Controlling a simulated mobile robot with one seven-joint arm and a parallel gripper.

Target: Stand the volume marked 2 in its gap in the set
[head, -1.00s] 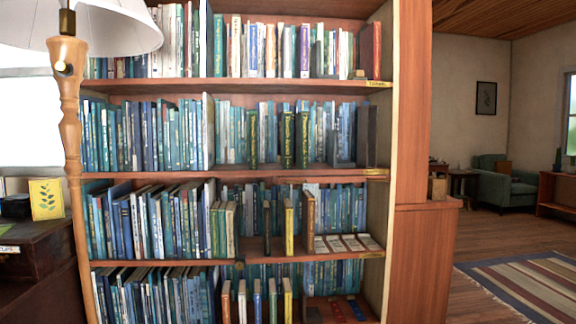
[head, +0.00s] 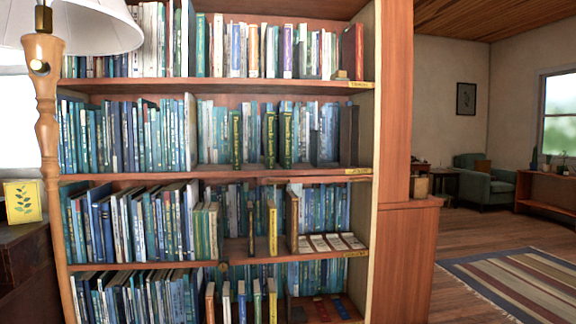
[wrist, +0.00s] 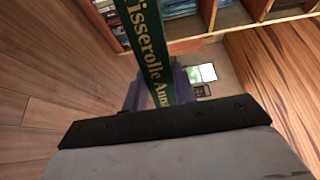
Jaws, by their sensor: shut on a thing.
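A dark green volume (wrist: 150,55) with gold lettering runs up from my gripper (wrist: 162,92) in the wrist view. My gripper is shut on it. Its number cannot be read here. In the head view, matching green volumes with gold lettering stand upright on the second shelf (head: 215,171) from the top. One green volume (head: 237,138) stands on the left, and two more, a middle one (head: 269,138) and a right one (head: 285,135), stand close together. A gap lies between the left one and that pair. My gripper and the held volume are not in the head view.
A dark bookend (head: 348,136) stands near the right end of that shelf. A lamp (head: 48,130) with a wooden post stands at the left. Shelves above and below are full of books. Open wooden floor and a striped rug (head: 510,280) lie to the right.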

